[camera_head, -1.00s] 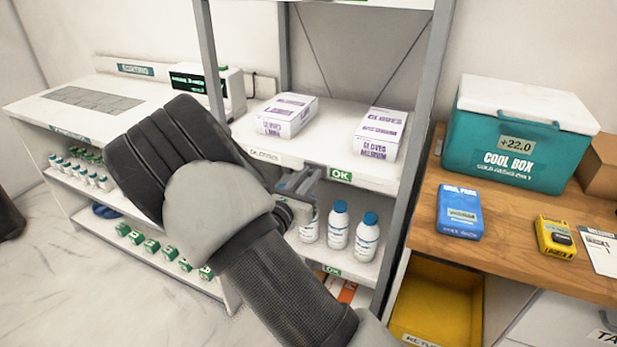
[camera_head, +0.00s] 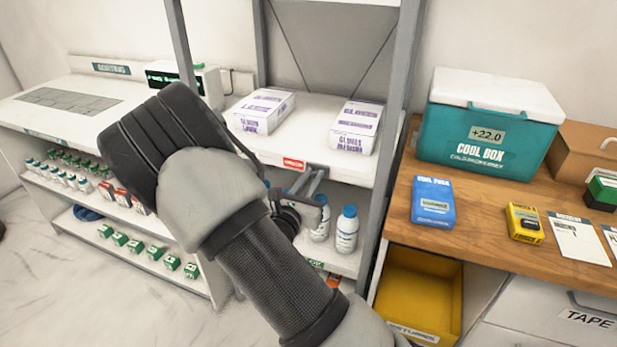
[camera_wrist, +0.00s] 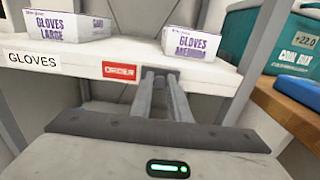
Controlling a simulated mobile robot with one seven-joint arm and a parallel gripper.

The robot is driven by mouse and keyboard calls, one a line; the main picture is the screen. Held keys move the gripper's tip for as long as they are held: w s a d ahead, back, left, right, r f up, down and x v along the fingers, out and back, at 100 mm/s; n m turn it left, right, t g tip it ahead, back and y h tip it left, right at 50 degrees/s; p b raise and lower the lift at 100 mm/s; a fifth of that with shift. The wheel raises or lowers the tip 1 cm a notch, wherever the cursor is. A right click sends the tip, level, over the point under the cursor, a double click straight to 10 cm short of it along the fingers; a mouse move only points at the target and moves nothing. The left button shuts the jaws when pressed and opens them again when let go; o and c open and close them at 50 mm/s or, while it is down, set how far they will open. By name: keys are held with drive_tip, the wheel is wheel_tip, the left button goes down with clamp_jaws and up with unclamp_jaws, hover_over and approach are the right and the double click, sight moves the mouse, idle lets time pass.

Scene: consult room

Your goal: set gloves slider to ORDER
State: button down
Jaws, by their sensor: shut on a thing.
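The gloves shelf edge carries a white GLOVES label (camera_wrist: 32,60) at left. To its right a red ORDER sign shows in the wrist view (camera_wrist: 119,71) and in the head view (camera_head: 293,164). The small grey slider (camera_wrist: 173,73) sits just right of the red sign, mostly hidden by my fingers. My gripper (camera_wrist: 160,78) is shut on the slider at the shelf's front edge; it also shows in the head view (camera_head: 316,174). No green OK sign shows on this edge.
GLOVES LARGE (camera_head: 263,110) and GLOVES MEDIUM (camera_head: 356,127) boxes stand on the shelf above. White bottles (camera_head: 346,231) stand on the shelf below, close to my gripper. A grey rack post (camera_head: 396,125) and a wooden counter (camera_head: 470,232) lie to the right.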

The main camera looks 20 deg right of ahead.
drive_tip(key=c, duration=1.7)
unclamp_jaws()
drive_tip(key=shift+s+d, duration=0.2)
drive_tip(key=p+v, duration=0.2)
drive_tip(key=v, duration=1.5)
drive_tip(key=shift+s+a, duration=0.1)
drive_tip(key=shift+a, duration=0.05)
drive_tip(key=shift+r, duration=0.1)
